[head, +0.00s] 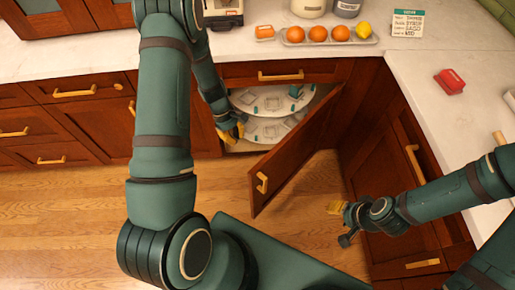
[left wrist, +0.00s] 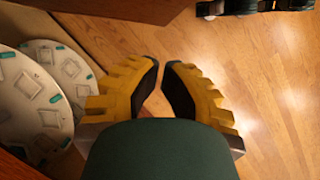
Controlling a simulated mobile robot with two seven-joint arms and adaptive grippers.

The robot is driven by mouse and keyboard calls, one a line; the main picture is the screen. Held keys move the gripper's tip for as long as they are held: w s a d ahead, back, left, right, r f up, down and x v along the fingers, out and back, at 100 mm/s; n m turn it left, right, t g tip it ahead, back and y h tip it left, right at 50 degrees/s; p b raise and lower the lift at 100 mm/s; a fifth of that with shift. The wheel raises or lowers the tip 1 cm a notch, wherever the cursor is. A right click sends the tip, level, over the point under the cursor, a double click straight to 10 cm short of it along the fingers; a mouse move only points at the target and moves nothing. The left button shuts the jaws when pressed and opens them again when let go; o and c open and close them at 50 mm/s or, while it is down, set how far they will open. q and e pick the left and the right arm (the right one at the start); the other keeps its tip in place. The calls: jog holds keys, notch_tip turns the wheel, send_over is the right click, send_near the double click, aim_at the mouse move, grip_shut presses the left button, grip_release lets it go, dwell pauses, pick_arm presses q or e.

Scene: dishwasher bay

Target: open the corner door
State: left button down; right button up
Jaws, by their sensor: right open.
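The corner door (head: 295,150) is a red-brown panel standing swung out from the corner cabinet, its free edge toward me. A brass handle (head: 262,183) shows near that free edge. Behind it, round white shelves (head: 265,100) show in the opening; they also show in the left wrist view (left wrist: 35,95). My left gripper (head: 236,130) is at the left side of the opening. Its yellow fingers (left wrist: 160,68) are apart by a narrow gap, with nothing between them. My right gripper (head: 336,208) is open and empty, to the right of the door's free end.
Above the opening, the counter holds a tray (head: 372,40) with oranges and a lemon. A red item (head: 449,82) lies on the right counter. Cabinets with brass handles (head: 413,162) line the right side. The wooden floor (head: 75,220) is clear at the left.

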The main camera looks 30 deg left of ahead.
pick_arm(q)
jog(key=s+d+f+b, duration=0.2)
jog(key=d+f, duration=0.5)
jog(key=f, duration=0.2)
jog(key=shift+s+d, duration=0.15)
jog(key=shift+d, duration=0.05)
jog(key=shift+d+f, duration=0.1)
dwell(0.3)
